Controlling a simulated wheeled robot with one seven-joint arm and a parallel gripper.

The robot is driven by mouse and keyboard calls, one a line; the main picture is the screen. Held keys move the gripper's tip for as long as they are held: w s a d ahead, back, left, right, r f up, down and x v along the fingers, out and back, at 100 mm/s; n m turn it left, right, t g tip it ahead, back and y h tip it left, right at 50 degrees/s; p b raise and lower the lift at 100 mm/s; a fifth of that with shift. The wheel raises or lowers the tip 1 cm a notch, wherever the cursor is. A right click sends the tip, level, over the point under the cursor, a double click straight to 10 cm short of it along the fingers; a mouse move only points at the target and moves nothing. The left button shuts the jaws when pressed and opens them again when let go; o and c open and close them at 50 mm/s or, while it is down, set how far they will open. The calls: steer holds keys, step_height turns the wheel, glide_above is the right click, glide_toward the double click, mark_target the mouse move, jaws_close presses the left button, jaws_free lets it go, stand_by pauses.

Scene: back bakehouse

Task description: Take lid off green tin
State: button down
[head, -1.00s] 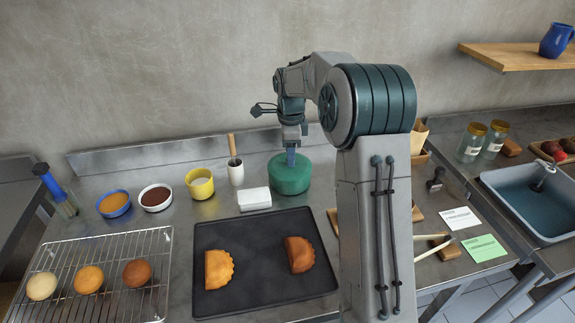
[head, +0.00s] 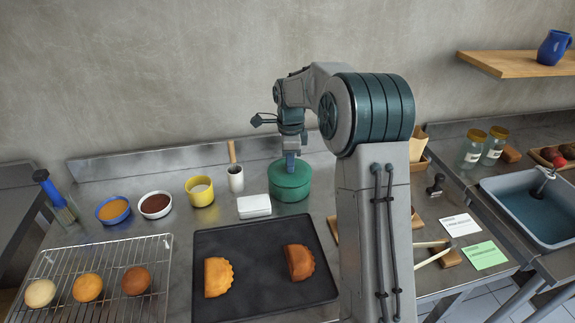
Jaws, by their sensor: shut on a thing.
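The green tin (head: 289,191) stands on the steel counter behind the dark baking tray, with its round green lid (head: 279,170) on top. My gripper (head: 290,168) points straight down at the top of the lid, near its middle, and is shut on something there. The part of the lid it grips is hidden by the fingers. The lid appears to sit on the tin; I see no clear gap between them.
A yellow cup (head: 200,191) is further left. The dark baking tray (head: 262,290) with two pastries lies in front. The wall is close behind.

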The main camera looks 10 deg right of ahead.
steer(key=r, duration=0.4)
steer(key=shift+s+d, duration=0.15)
steer(key=shift+d, duration=0.15)
steer(key=s+d+r+b, duration=0.1)
steer(key=s+d+r, duration=0.5)
steer(key=d, duration=0.3)
steer(key=shift+r+b, duration=0.2)
steer(key=shift+b, duration=0.1)
